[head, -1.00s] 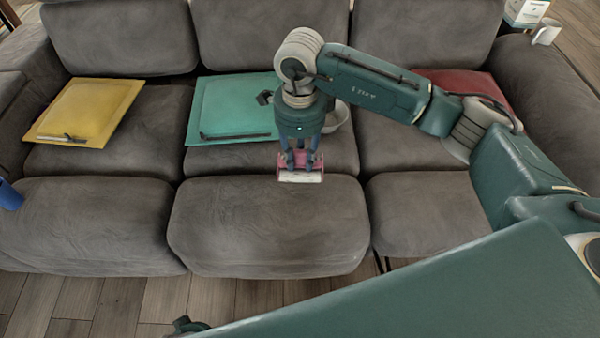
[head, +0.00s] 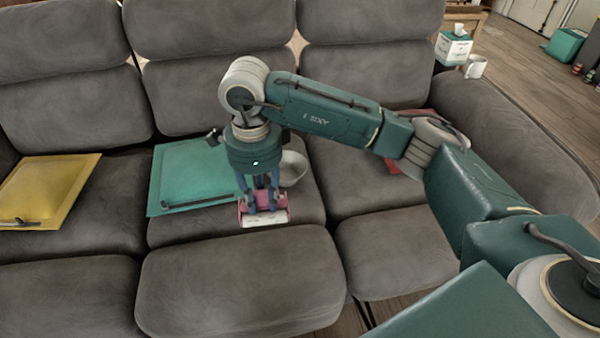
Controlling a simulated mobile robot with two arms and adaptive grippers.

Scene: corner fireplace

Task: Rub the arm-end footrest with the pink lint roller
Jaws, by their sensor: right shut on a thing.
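My right gripper (head: 264,197) is shut on the pink lint roller (head: 265,215), whose pale roll faces down and toward me. It hangs over the front part of the middle seat, just behind the middle footrest (head: 240,280). I cannot tell whether the roll touches the seat. The grey footrest at the sofa's right-arm end (head: 390,252) lies to the right, apart from the roller; my arm hides part of its right side. My left gripper is out of view.
A yellow cushion (head: 45,190) with a dark rod-like item lies at left. A red item (head: 393,166) is partly behind my arm. A tissue box (head: 453,48) and white mug (head: 475,66) are at upper right.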

